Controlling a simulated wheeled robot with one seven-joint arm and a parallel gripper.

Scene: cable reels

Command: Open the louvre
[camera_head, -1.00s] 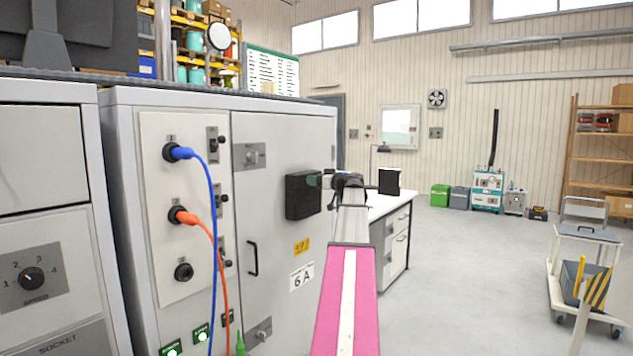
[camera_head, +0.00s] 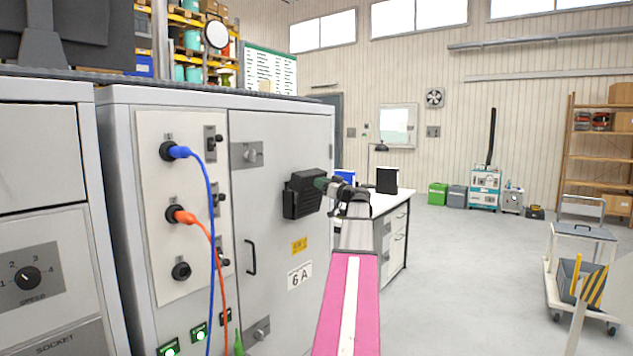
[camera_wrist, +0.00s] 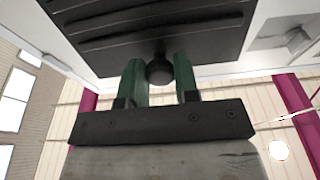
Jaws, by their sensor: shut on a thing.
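The louvre (camera_head: 302,200) is a black slatted box on the pale grey cabinet door, right of the door's centre. Its right edge looks stepped in the head view. In the wrist view the louvre (camera_wrist: 150,25) fills the upper middle, with several slats and a round black knob (camera_wrist: 160,70) at its lower edge. My gripper (camera_head: 322,184) reaches the louvre's right side. In the wrist view my gripper's green fingers (camera_wrist: 160,80) are on either side of the knob and shut on it. The knob is hidden in the head view.
Blue and orange cables (camera_head: 213,250) hang from sockets on the panel left of the door. A black door handle (camera_head: 251,257) sits below the louvre. A white desk (camera_head: 398,205) stands behind my arm. Open floor (camera_head: 465,275) lies to the right, with a trolley (camera_head: 580,265) beyond.

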